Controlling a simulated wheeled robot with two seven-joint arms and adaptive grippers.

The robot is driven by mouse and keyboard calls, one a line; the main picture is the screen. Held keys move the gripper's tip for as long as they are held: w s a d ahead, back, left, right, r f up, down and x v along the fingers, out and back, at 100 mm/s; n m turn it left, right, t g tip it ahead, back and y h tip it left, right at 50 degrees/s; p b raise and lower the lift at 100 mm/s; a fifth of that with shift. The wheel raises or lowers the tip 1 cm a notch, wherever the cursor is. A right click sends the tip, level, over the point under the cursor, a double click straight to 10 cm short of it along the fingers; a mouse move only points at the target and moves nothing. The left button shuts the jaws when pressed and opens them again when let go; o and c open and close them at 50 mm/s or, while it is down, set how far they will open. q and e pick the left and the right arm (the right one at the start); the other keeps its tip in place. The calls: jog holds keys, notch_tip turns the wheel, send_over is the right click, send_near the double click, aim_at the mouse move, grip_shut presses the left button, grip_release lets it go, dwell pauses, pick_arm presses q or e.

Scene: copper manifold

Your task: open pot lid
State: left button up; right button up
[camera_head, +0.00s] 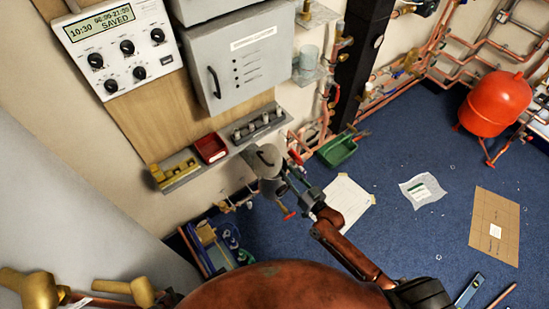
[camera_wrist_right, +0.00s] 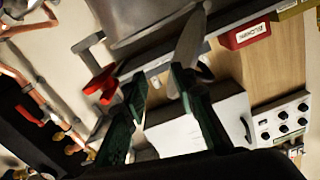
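A grey metal pot (camera_head: 265,178) stands by the wall shelf in the head view. Its grey lid (camera_head: 267,157) shows at the top; how far it is raised is hard to tell. In the right wrist view the pot (camera_wrist_right: 140,22) is at the top, and a thin grey plate, apparently the lid (camera_wrist_right: 188,50), is seen nearly edge-on. My right gripper (camera_head: 291,177) is just right of the pot. Its dark green fingers (camera_wrist_right: 161,80) are apart, with the plate's lower end near one fingertip; contact cannot be told. My left gripper is not in view.
A wall shelf (camera_head: 240,140) carries a red bin (camera_head: 211,148) and small fittings. A grey cabinet (camera_head: 240,60) hangs above. A red valve handle (camera_wrist_right: 102,84) is beside the pot. A green tray (camera_head: 337,150) and copper pipes are to the right. Blue floor lies below.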

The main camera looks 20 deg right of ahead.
jog(key=v, duration=1.1)
jog(key=shift+s, duration=0.25)
